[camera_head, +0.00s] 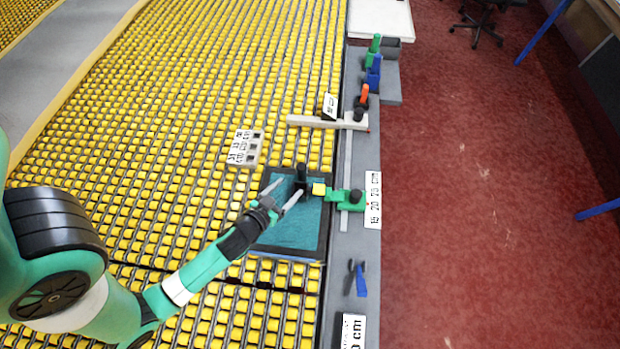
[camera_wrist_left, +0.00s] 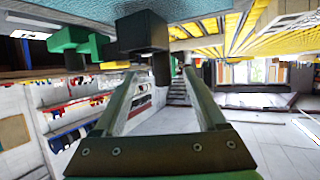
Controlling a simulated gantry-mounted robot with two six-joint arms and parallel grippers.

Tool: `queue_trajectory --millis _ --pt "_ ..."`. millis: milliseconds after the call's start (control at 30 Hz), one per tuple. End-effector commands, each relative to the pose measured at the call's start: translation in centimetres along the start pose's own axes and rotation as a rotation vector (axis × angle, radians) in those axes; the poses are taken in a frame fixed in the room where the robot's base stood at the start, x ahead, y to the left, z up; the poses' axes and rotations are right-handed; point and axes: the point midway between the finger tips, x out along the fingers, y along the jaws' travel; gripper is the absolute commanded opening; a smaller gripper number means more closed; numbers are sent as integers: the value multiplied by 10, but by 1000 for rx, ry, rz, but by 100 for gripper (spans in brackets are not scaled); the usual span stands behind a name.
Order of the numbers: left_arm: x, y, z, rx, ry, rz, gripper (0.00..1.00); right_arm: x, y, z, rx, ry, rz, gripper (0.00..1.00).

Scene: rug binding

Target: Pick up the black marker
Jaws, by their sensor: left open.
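The black marker (camera_head: 301,172) stands upright at the right part of the teal rug piece (camera_head: 285,228), which lies in a dark frame. My left gripper (camera_head: 288,190) is open, with its fingers reaching toward the marker from the lower left. In the left wrist view the picture is upside down. There a dark stem, apparently the marker (camera_wrist_left: 162,68), hangs from a black block (camera_wrist_left: 143,33) just beyond and between the open fingertips (camera_wrist_left: 163,84). I cannot tell whether a finger touches it. My right gripper is in neither view.
A green clamp (camera_head: 345,200) with a yellow tip stands just right of the marker on the grey rail (camera_head: 335,265). A white bar (camera_head: 325,122) and a white block (camera_head: 245,148) are farther back. Yellow rollers (camera_head: 150,190) fill the left. A blue tool (camera_head: 360,280) lies near the front.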

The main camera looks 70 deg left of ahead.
Motion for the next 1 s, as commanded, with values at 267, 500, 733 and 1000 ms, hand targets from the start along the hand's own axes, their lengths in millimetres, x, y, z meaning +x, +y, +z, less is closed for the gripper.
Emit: queue_trajectory --millis 267,500,733,1000 --pt "27 0 -6 -3 6 -2 74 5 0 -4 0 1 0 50" --pt "63 0 -4 -2 5 -1 74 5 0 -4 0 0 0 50" --pt "74 -1 -3 -2 6 -1 74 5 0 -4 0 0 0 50" --pt "115 -4 0 -1 7 0 74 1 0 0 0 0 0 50"
